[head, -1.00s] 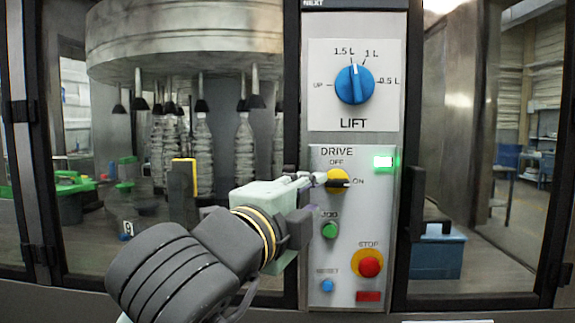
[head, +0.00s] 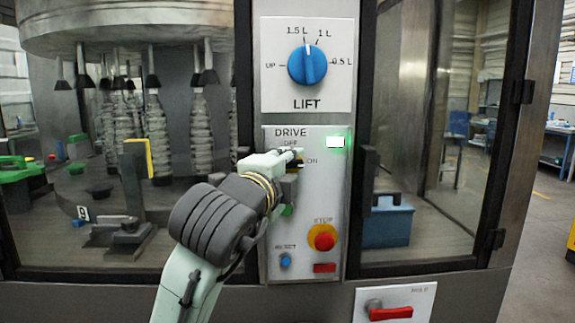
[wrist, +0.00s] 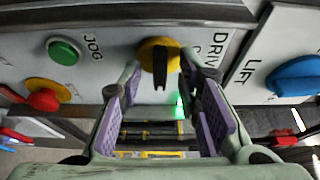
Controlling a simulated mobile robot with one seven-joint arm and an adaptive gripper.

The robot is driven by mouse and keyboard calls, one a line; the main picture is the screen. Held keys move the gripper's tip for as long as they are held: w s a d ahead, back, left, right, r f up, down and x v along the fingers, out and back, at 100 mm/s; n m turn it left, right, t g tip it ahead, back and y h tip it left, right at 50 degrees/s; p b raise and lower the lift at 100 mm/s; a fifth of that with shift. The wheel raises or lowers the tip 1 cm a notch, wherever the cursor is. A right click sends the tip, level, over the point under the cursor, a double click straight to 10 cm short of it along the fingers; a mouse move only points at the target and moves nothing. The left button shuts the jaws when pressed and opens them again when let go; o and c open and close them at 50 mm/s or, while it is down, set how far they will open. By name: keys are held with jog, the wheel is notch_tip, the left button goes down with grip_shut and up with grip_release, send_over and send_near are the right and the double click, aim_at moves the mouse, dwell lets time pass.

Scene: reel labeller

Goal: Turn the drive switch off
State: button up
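The drive switch is a yellow round knob (wrist: 153,50) with a black handle (wrist: 160,75). In the head view its yellow edge (head: 301,157) shows just behind my gripper, which hides most of it. The handle lies sideways, pointing toward the ON mark. The green lamp (head: 335,142) at its upper right is lit. My gripper (head: 294,158) is at the switch. In the wrist view my gripper (wrist: 160,82) is open, with purple-padded fingers on either side of the handle. Gaps show between handle and fingers; contact is not visible.
The blue LIFT knob (head: 310,65) sits above the switch. Below are the green JOG button (head: 287,210), partly hidden, the red stop button (head: 323,239) on yellow, and the blue reset button (head: 285,260). A red-handled switch (head: 391,313) is lower right. Glass doors flank the panel.

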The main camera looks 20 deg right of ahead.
jog(key=shift+c, duration=0.5)
grip_shut()
